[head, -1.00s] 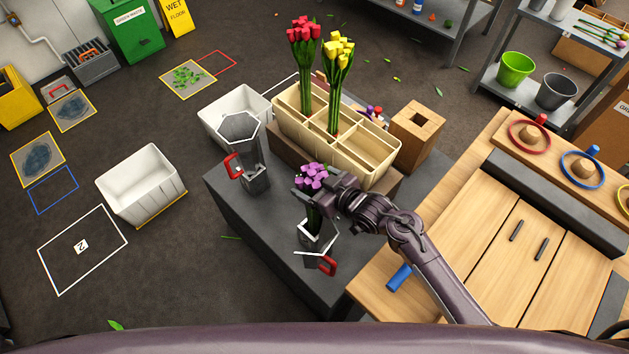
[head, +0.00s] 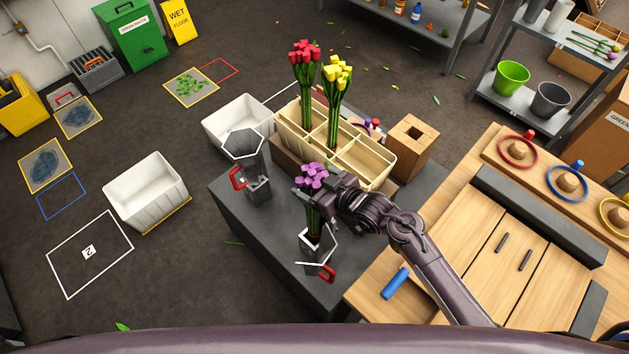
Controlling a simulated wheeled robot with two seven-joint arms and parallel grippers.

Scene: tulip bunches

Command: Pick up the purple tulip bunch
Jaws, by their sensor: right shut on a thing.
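My right gripper (head: 318,198) comes in from the right and is shut on the bunch just below the blooms. The fingertips are partly hidden by the flowers and the wrist. My left gripper does not show.
A beige divided box (head: 365,160) behind holds red tulips (head: 304,65) and yellow tulips (head: 338,75). A wooden block with a square hole (head: 412,148) is at the right, near the wooden bench (head: 470,215).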

